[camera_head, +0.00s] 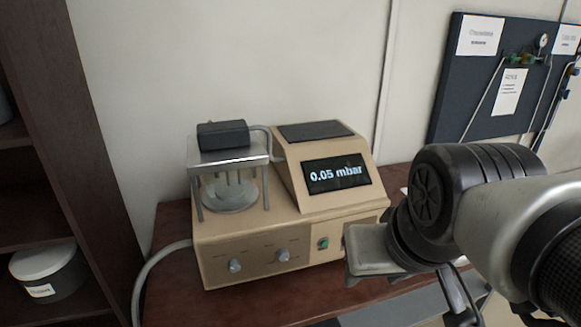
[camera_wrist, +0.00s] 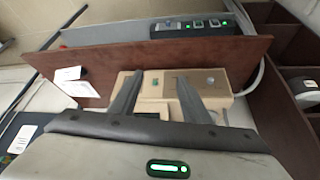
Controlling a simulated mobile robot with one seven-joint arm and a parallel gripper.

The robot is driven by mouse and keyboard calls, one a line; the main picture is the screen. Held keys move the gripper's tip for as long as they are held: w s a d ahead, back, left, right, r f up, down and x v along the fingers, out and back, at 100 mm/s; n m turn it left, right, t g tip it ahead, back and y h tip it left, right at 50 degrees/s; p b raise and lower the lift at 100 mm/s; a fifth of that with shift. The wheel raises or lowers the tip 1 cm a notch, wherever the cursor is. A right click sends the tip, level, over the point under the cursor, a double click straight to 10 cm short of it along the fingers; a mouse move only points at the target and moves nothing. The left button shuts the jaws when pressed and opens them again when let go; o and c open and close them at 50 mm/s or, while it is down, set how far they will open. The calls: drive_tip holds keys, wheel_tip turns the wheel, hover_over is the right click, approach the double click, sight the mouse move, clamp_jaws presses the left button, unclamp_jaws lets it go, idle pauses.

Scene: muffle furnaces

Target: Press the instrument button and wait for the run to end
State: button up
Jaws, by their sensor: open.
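The instrument (camera_head: 225,245) is a beige box on a dark red-brown table, with a display (camera_head: 337,174) reading "0.05 mbar". Its front has two knobs and a small green button (camera_head: 323,243) near the right end. A glass chamber under a metal frame stands on its left. In the head view my arm comes in from the right, and its end is beside the instrument's right front; my fingertips cannot be made out there. In the wrist view my gripper (camera_wrist: 160,76) is open and empty, its two fingers spread over the instrument (camera_wrist: 225,88). Contact with the button cannot be told.
A grey hose curves down at the instrument's left. A dark shelf with a white-lidded container (camera_head: 45,262) stands at far left. A dark wall panel (camera_head: 480,85) with gauge and pipes is at right. The wrist view shows a power strip (camera_wrist: 182,31) beyond the table (camera_wrist: 110,55).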

drive_tip(key=shift+a, duration=0.2)
drive_tip(key=shift+d, duration=0.1)
clamp_jaws()
idle(1.5)
